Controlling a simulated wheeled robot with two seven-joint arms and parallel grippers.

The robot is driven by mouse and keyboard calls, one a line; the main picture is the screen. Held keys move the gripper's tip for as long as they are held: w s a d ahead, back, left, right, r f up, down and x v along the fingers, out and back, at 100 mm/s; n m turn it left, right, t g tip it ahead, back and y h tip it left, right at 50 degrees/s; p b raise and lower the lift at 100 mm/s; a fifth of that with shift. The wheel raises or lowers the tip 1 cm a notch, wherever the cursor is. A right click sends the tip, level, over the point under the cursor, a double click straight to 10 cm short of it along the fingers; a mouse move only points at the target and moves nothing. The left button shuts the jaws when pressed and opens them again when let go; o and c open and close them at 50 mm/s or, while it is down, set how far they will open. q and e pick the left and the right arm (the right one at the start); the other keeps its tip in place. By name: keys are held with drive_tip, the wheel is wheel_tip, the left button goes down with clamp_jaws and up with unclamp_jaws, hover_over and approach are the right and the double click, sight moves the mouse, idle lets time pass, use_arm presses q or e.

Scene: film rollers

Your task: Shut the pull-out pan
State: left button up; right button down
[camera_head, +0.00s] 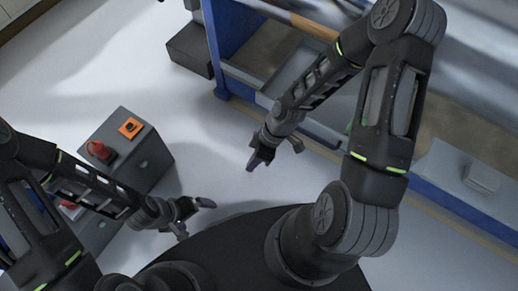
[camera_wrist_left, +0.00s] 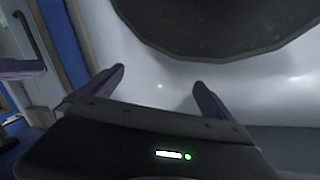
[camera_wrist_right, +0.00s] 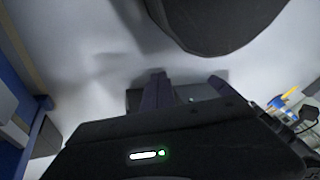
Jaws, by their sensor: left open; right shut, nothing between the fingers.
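The pull-out pan appears to be the grey tray (camera_head: 291,76) at the blue workbench, at the upper middle of the head view. It sticks out from the bench, and my right arm hides part of it. My right gripper (camera_head: 255,161) is shut and empty, over the floor in front of the pan and apart from it. My left gripper (camera_head: 193,217) is open and empty, lower left of the right one and far from the pan. Its spread fingers show in the left wrist view (camera_wrist_left: 158,82). The pan is not clearly seen in either wrist view.
The blue bench frame (camera_head: 229,50) stands left of the pan. A grey closed drawer (camera_head: 470,180) with a handle is at the right. A grey cabinet (camera_head: 146,160) with a red and an orange device stands at the left. Floor between is clear.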

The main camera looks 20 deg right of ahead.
drive_tip(key=w+d+f+n+t+h+b, duration=0.1)
drive_tip(key=w+d+f+n+b, duration=0.15)
drive_tip(key=w+b, duration=0.45)
drive_tip(key=w+d+f+n+t+h+b, duration=0.1)
drive_tip(key=w+d+f+n+h+b, duration=0.2)
drive_tip(key=w+b, duration=0.45)
use_arm(q)
wheel_tip(320, 180, down, 19)
drive_tip(key=w+a+b, duration=0.1)
drive_tip(key=w+b, duration=0.1)
drive_tip(key=b, duration=0.1)
drive_tip(key=shift+a+r+t+b, duration=0.15)
drive_tip(key=shift+a+t+b, duration=0.05)
drive_tip(key=shift+t+b, duration=0.1)
use_arm(e)
drive_tip(key=d+r+n+h, duration=0.3)
drive_tip(key=d+r+n, duration=0.3)
drive_tip(key=d+n, duration=0.2)
drive_tip(key=shift+w+d+r, duration=0.15)
drive_tip(key=shift+w+d, duration=0.05)
drive_tip(key=shift+d, duration=1.05)
